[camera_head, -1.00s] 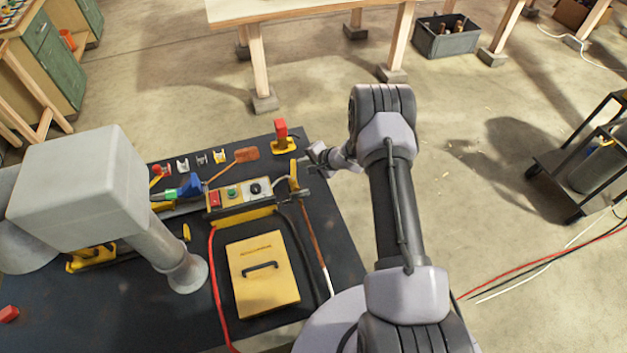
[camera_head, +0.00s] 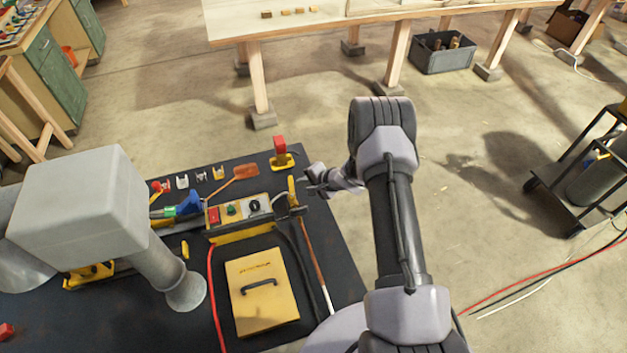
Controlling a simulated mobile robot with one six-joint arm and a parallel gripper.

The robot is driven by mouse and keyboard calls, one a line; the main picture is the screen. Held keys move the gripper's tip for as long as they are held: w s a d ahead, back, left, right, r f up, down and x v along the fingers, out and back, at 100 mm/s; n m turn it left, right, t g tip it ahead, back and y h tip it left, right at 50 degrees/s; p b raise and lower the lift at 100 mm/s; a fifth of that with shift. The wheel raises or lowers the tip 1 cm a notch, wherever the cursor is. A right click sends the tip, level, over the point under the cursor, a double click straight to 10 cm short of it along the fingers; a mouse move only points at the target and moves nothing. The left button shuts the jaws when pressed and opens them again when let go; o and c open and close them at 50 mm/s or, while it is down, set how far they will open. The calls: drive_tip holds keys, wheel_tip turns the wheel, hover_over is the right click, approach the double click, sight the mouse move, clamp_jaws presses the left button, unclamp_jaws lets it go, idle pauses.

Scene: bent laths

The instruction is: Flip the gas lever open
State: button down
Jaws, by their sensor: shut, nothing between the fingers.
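A small upright yellow piece (camera_head: 291,188), which looks like the gas lever, stands at the right edge of the dark bench, beside the right end of the yellow control box (camera_head: 240,220). Dark fittings (camera_head: 297,211) sit just below it. My gripper (camera_head: 305,181) is shut and empty, its tips pointing left, close to the right side of the yellow piece. I cannot tell whether they touch. The lever's exact position is too small to read.
A red-topped yellow block (camera_head: 281,155) stands just above the lever. A yellow lidded box (camera_head: 262,290), a red hose (camera_head: 213,300) and a brown-and-white rod (camera_head: 316,265) lie below. A grey machine (camera_head: 85,205) covers the left bench.

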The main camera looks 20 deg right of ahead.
drive_tip(key=p+v, duration=0.2)
drive_tip(key=v, duration=1.4)
drive_tip(key=shift+s, duration=0.2)
drive_tip(key=shift+r, duration=0.1)
